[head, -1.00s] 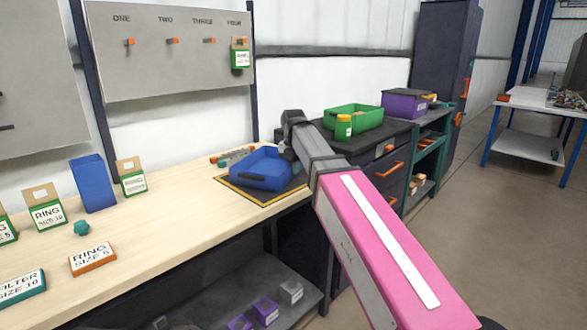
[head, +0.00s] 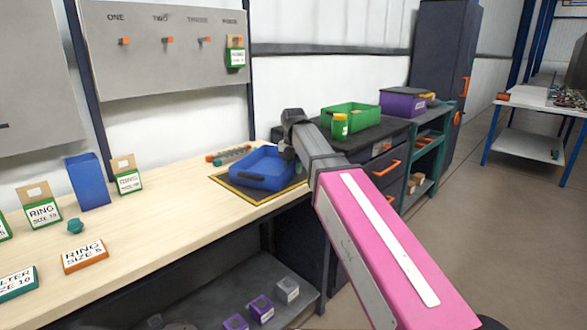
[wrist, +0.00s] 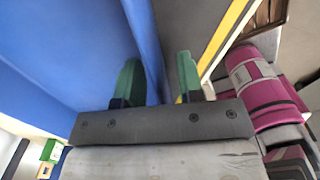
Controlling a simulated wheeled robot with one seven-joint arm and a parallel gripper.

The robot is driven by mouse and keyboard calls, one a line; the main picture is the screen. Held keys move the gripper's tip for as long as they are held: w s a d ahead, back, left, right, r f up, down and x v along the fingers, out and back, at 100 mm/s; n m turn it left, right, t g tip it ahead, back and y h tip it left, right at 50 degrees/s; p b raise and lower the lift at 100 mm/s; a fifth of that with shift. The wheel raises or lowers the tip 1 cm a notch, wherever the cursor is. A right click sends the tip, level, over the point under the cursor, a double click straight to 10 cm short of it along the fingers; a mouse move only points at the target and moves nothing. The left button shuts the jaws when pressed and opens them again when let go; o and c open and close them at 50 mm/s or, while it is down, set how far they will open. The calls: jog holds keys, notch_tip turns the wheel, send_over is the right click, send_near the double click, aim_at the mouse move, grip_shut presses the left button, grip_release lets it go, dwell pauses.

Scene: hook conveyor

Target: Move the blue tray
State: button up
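The blue tray (head: 261,183) sits on a dark mat with a yellow border (head: 246,198), at the right end of the pale workbench in the head view. It has a dark handle on its front. My gripper (wrist: 160,80) is at the tray's right side. In the wrist view the blue tray wall (wrist: 147,35) runs between its two green fingertips, one on the tray's inner side and one outside. The fingers stand apart, with a gap showing between the wall and the right finger. In the head view my arm mostly hides the fingers.
Ring boxes (head: 42,213) and a blue upright bin (head: 88,183) stand left on the bench. A small tool (head: 228,154) lies behind the tray.

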notch_tip(320, 180, up, 11)
jog(key=shift+f, duration=0.1)
dwell(0.4)
jog(key=shift+s, duration=0.1)
